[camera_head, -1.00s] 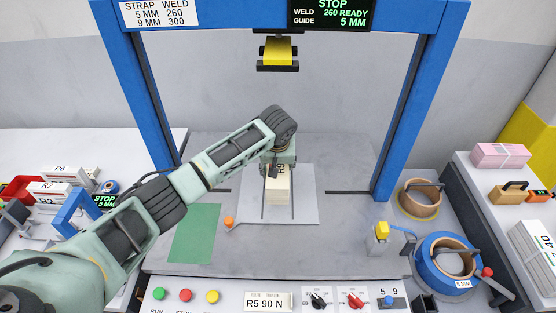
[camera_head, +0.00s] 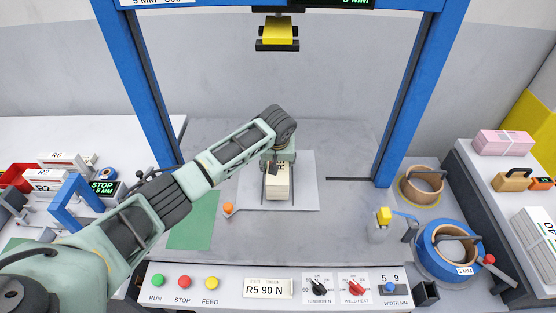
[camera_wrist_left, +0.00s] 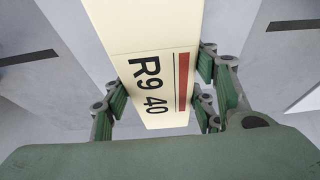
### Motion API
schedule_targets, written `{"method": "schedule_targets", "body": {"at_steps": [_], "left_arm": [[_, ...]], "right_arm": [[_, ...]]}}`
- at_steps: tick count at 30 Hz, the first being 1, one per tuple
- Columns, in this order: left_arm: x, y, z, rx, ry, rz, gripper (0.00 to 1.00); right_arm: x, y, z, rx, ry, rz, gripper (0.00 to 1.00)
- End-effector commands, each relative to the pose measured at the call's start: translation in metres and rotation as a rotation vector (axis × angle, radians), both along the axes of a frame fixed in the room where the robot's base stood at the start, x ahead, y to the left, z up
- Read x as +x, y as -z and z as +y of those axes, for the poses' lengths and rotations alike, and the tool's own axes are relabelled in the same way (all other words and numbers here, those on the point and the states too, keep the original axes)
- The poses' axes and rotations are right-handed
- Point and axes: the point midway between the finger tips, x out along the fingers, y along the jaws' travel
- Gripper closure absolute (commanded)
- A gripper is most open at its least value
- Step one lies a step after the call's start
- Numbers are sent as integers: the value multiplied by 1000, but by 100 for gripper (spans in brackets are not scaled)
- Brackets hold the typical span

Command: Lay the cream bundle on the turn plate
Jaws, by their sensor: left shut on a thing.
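The cream bundle (camera_head: 279,184) is a block marked R9 40, seen end-on in the head view. It also shows in the left wrist view (camera_wrist_left: 140,40), with black lettering and a dark red bar. My left gripper (camera_head: 277,163) is shut on it, with green finger pads on both sides. The light grey turn plate (camera_head: 305,195) lies behind and below the bundle in the head view, with an orange knob (camera_head: 228,208) at its near left corner. The bundle is over the plate; I cannot tell whether it touches. My right gripper is not in view.
A blue arch frame (camera_head: 409,95) stands around the work surface, with a yellow press head (camera_head: 277,34) hanging above. A green mat (camera_head: 193,222) lies left of the plate. Strap reels (camera_head: 447,252) stand at right. The control panel (camera_head: 220,288) runs along the front.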

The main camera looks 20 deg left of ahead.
Motion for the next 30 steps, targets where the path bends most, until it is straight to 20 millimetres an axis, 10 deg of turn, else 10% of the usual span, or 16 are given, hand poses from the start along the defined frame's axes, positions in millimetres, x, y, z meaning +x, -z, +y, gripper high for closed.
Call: {"method": "schedule_targets", "body": {"at_steps": [23,24,30], "left_arm": [[2,7,-1,-1,0,-7,100],[2,7,-1,-1,0,-7,45],[1,8,0,-1,0,-4,27]], "right_arm": [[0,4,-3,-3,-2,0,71],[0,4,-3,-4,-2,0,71],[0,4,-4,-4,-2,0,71]]}}
